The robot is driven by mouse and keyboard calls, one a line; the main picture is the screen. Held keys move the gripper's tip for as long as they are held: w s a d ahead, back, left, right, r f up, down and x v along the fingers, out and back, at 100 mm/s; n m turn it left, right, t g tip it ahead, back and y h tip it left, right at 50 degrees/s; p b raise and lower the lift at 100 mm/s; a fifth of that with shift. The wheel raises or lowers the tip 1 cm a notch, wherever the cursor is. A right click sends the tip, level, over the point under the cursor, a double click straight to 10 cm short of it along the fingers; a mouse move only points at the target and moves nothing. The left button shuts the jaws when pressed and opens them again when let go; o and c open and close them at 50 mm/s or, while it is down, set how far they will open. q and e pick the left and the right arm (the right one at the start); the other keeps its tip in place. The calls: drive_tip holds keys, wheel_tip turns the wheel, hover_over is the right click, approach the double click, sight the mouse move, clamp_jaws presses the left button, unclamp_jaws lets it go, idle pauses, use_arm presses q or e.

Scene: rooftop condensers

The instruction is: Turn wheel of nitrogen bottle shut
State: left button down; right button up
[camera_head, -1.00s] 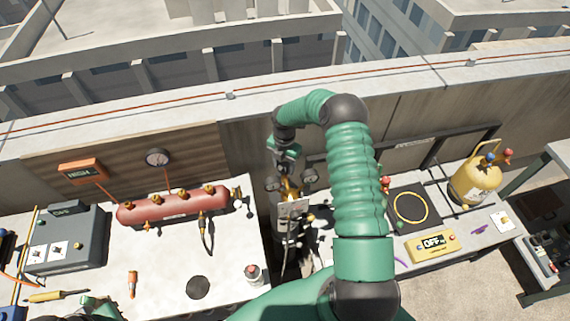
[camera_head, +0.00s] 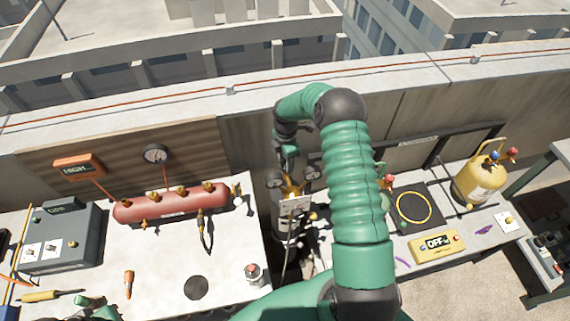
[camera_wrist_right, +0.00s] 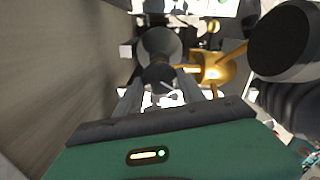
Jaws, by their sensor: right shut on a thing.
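The nitrogen bottle (camera_head: 281,222) stands upright in the gap between the two benches, partly hidden by my right arm. A brass regulator (camera_head: 291,187) with two dark round gauges sits at its top; its brass body also shows in the right wrist view (camera_wrist_right: 212,68). My right gripper (camera_wrist_right: 160,90) is shut on the dark round wheel (camera_wrist_right: 158,76) above the bottle, one finger on each side. In the head view the wheel is hidden behind my wrist. A green part of my left arm shows at the lower left edge; its finger state is unclear.
The left bench (camera_head: 150,268) carries a red manifold (camera_head: 172,203), a grey box (camera_head: 62,240) and loose tools. The right bench holds a yellow cylinder (camera_head: 477,187) and a yellow OFF display (camera_head: 436,245). A wall (camera_head: 240,150) stands close behind the bottle.

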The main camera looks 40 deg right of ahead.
drive_tip(key=m, duration=0.1)
drive_tip(key=m+b, duration=0.1)
drive_tip(key=shift+w+d+r+m, duration=0.1)
drive_tip(key=shift+w+d+m, duration=0.1)
drive_tip(key=shift+d+m, duration=0.15)
drive_tip(key=m+b, duration=0.1)
drive_tip(key=m, duration=0.3)
drive_tip(key=shift+a+m+b, duration=0.1)
drive_tip(key=shift+m+b, duration=0.25)
drive_tip(key=m+b, duration=0.1)
drive_tip(key=m, duration=0.2)
drive_tip(key=shift+m, duration=0.3)
drive_tip(key=m+b, duration=0.1)
drive_tip(key=m, duration=0.2)
drive_tip(key=shift+m, duration=0.3)
drive_tip(key=m, duration=0.3)
drive_tip(key=shift+m, duration=0.3)
drive_tip(key=m, duration=0.3)
drive_tip(key=shift+m+b, duration=0.3)
drive_tip(key=shift+b, duration=0.1)
drive_tip(key=m, duration=0.4)
drive_tip(key=shift+s, duration=0.1)
drive_tip(key=shift+m, duration=1.9)
drive_tip(key=shift+a, duration=0.1)
